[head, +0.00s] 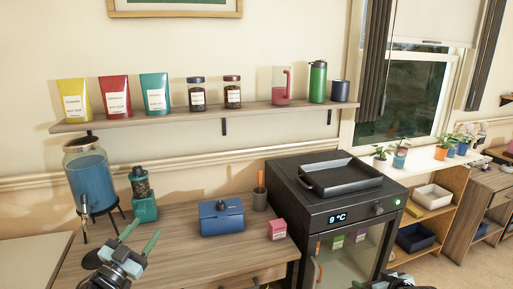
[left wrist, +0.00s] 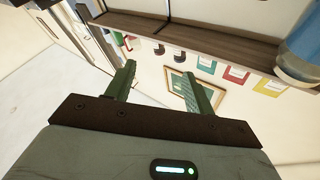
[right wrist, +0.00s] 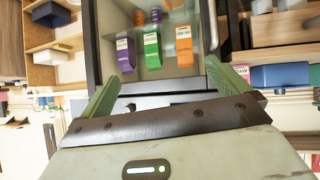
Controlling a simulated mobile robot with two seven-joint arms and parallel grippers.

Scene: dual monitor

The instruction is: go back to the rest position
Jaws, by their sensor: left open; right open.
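My left gripper (head: 140,236) is in front of the left part of the wooden counter (head: 165,240) in the head view. Its two green fingers stand apart with nothing between them, as the left wrist view (left wrist: 156,82) also shows. My right gripper (head: 383,283) is mostly cut off at the bottom edge of the head view, in front of the dark fridge (head: 330,217). In the right wrist view (right wrist: 162,88) its fingers are wide apart and empty, facing purple, green and orange cartons (right wrist: 152,45) inside the fridge.
A blue drink dispenser (head: 88,180), a green grinder (head: 142,195), a blue box (head: 221,216) and a pink carton (head: 277,229) stand on the counter. A black tray (head: 340,178) lies on the fridge. A wall shelf (head: 200,117) holds pouches, jars and bottles.

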